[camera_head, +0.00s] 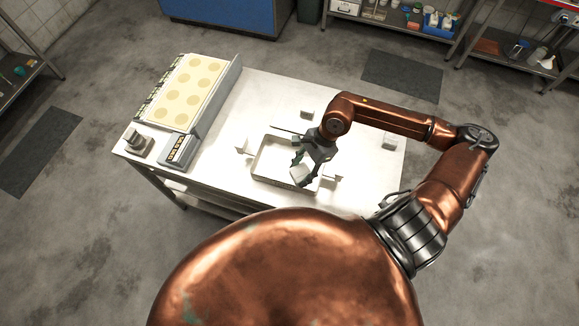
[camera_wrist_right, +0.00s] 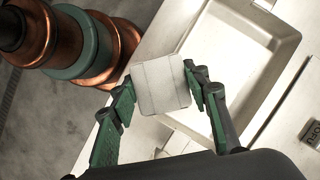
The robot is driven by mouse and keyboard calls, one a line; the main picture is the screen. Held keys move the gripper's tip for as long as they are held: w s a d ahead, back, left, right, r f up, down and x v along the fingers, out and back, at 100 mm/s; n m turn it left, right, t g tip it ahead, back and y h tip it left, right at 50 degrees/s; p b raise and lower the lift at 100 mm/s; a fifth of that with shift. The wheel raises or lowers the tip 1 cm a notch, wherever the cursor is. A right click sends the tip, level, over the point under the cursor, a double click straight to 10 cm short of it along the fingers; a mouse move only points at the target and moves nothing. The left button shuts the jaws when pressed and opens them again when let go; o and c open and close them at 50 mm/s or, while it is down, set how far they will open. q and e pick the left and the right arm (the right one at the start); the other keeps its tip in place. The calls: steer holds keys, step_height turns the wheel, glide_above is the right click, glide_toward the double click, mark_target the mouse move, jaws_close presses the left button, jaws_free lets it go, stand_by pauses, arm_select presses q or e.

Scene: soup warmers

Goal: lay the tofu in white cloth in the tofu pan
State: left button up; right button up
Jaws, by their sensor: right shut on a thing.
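The tofu in white cloth (camera_head: 301,174) is a pale block with faint lines across its face. My right gripper (camera_head: 303,163) is shut on it. In the right wrist view the block (camera_wrist_right: 160,85) sits between the green-padded fingers (camera_wrist_right: 160,105). The tofu pan (camera_head: 268,160) is a shallow, rectangular metal tray on the table. The gripper and block overlap its right part in the head view. In the right wrist view the pan (camera_wrist_right: 238,60) lies beyond and right of the block. The height of the block above the pan cannot be told. My left gripper is not in view.
The pale table (camera_head: 365,160) has bare room to the right. A griddle-like unit with round yellow discs (camera_head: 192,84) stands at the left, with a small metal device (camera_head: 138,143) near the corner. A small pale block (camera_head: 306,113) lies behind the pan.

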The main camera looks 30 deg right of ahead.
steer(key=s+d+m, duration=0.1)
steer(key=m, duration=0.1)
steer(key=s+m+t, duration=0.1)
steer(key=m, duration=0.1)
steer(key=s+d+r+m+t+h, duration=0.1)
steer(key=m, duration=0.1)
steer(key=shift+d, duration=0.3)
steer(key=m, duration=0.2)
steer(key=m+t+p, duration=0.1)
steer(key=p, duration=0.1)
glide_toward(286, 166)
steer(key=shift+w+a+f+h, duration=0.15)
steer(key=shift+a, duration=0.35)
steer(key=shift+w+a+f+h, duration=0.15)
steer(key=shift+w+a, duration=0.05)
steer(key=shift+a, duration=0.25)
steer(key=shift+w+a+f, duration=0.1)
steer(key=shift+w+f, duration=0.4)
steer(key=shift+f, duration=0.15)
step_height(286, 166, down, 2)
steer(key=shift+f+p, duration=0.2)
steer(key=shift+p, duration=0.1)
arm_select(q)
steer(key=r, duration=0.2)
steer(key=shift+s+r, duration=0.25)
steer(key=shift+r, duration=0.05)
arm_select(e)
steer(key=shift+f, duration=0.35)
